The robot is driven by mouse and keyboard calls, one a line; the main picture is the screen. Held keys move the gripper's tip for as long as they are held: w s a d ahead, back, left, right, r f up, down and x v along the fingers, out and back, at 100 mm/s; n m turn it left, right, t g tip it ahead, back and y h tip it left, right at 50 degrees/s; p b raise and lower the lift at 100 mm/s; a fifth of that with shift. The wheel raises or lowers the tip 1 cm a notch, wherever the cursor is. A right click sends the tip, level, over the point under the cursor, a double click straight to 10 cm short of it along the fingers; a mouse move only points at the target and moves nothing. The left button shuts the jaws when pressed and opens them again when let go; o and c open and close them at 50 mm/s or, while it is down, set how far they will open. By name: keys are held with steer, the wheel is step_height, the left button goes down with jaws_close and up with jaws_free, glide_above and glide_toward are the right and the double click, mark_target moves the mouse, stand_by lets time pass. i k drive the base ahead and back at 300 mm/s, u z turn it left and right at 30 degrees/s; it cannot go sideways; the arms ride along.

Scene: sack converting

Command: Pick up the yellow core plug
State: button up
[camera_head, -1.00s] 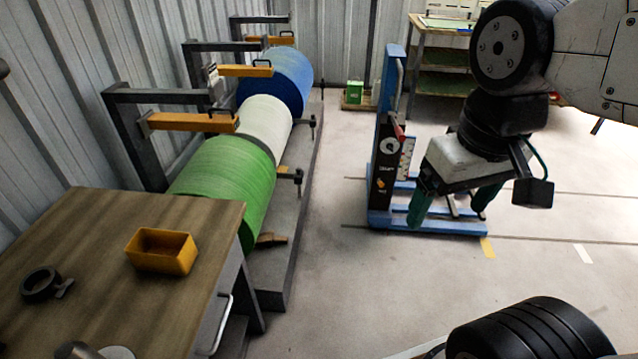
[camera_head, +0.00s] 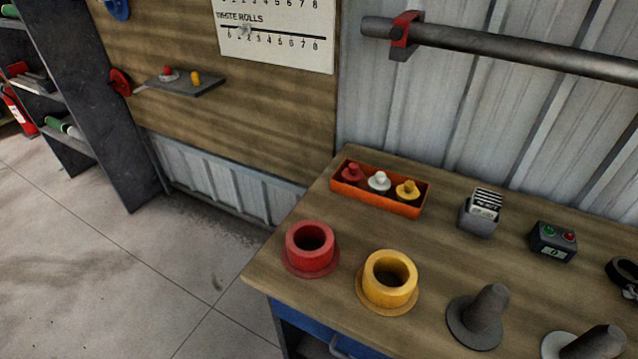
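A yellow flanged hollow plug (camera_head: 375,290) stands upright on the wooden table, its round opening facing up. It looks like the yellow core plug. A smaller yellow knobbed piece (camera_head: 407,190) sits at the right end of an orange tray (camera_head: 390,206), beside a white one and a red one. A red flanged hollow plug (camera_head: 300,255) stands just left of the large yellow one, apart from it. My gripper is not in this view, so its state does not show.
Two dark stems on round bases (camera_head: 478,318) (camera_head: 590,345) stand right of the yellow plug. A card holder (camera_head: 481,212) and a button box (camera_head: 553,241) are behind. A wall pipe (camera_head: 500,45) runs above. The floor at left (camera_head: 110,260) is clear.

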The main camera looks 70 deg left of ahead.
mark_target(407, 193)
steer(key=z, duration=0.55)
steer(key=k, duration=1.05)
steer(key=u, duration=1.4)
steer(key=i, duration=1)
steer(key=z, duration=0.05)
